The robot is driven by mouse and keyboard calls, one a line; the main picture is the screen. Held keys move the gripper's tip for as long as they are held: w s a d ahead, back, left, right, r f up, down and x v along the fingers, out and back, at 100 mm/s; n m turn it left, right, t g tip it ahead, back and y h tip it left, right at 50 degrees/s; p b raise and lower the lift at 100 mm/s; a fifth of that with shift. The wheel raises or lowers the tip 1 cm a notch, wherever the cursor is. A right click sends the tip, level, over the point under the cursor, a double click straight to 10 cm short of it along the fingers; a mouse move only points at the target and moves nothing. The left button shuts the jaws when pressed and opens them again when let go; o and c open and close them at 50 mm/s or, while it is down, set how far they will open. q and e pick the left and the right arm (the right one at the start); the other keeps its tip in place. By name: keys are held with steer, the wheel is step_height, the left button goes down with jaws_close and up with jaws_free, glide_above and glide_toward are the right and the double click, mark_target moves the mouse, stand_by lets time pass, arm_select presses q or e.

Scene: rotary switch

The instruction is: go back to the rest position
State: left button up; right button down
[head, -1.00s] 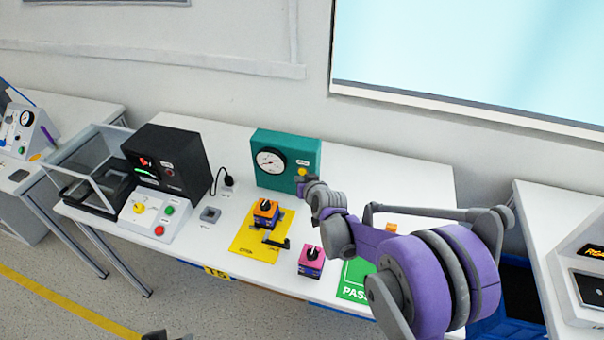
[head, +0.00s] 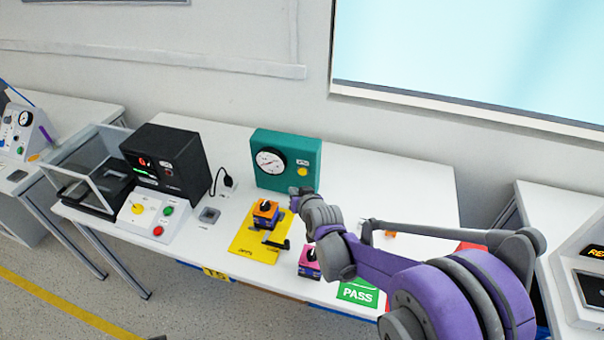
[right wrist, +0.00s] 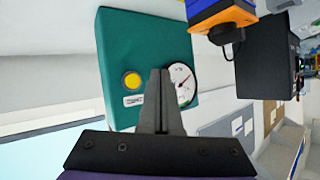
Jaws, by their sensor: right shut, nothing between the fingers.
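My right gripper (head: 294,197) is in front of the teal gauge box (head: 286,148), above the table. In the right wrist view its fingers (right wrist: 160,100) are together with nothing between them. The gauge box (right wrist: 125,55) shows behind them, with its yellow button and round dial. A rotary switch block (head: 265,212), orange and blue with a black knob, sits on a yellow mat (head: 245,239); it also shows in the right wrist view (right wrist: 218,14). The gripper is apart from it. My left gripper is not in view; a tiny dark sliver at the bottom edge is unclear.
A pink switch block (head: 309,262), partly behind my right arm, stands beside the green PASS mat (head: 357,293). A black instrument (head: 168,160) and a button panel (head: 150,215) stand at the left. My right arm covers the table's right part.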

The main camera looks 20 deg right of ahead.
stand_by(0.7)
steer(key=s+d+n+g, duration=0.1)
steer(key=s+g, duration=0.6)
steer(key=s, duration=2.6)
steer(key=shift+s+f+n+h, duration=0.15)
steer(key=shift+f+n+h, duration=0.25)
steer(key=shift+n, duration=0.1)
